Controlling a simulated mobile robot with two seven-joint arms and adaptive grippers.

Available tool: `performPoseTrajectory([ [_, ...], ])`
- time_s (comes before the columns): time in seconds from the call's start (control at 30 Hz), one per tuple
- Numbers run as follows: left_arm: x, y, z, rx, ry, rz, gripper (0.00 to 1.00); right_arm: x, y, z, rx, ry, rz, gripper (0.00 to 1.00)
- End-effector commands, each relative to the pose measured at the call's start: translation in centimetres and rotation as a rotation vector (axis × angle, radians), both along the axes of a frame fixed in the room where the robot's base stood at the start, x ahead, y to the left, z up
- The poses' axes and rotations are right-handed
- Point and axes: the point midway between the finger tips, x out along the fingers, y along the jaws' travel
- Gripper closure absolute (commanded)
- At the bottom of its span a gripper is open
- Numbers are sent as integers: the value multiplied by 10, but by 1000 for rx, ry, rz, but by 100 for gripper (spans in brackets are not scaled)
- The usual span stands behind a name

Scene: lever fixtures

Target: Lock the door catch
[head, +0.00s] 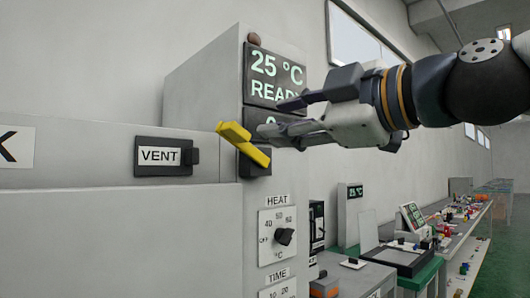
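The door catch is a yellow lever (243,144) on the front of a grey cabinet (205,90), at the edge beside the control panel. It slants from upper left down to lower right, over a dark mount (254,168). My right gripper (273,118) comes in from the right, its fingers pointing left. The fingers are apart with nothing between them. The lower fingertip is close to the lever's right side; I cannot tell whether it touches. My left gripper is not in view.
A display (275,75) reads 25 °C READY, partly covered by my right gripper. A HEAT dial (284,236) sits below the lever, and a black VENT slider (160,156) to its left. A cluttered bench (455,240) runs back at the right.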

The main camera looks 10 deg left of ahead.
Motion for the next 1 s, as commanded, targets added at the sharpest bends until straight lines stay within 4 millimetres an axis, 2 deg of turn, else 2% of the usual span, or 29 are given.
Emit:
performPoseTrajectory([
  [0.1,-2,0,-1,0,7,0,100,18,21,-6,-3,11,0,65],
  [0.4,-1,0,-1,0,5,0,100,62,77,-5,0,9,-2,65],
  [0.53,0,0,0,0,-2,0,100,70,88,-4,0,9,-2,65],
  [0.83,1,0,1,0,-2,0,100,73,90,-5,1,11,-2,65],
  [0.87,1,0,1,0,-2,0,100,73,90,-5,1,11,-2,70],
  [1.0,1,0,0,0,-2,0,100,73,90,-5,1,11,-2,100],
])
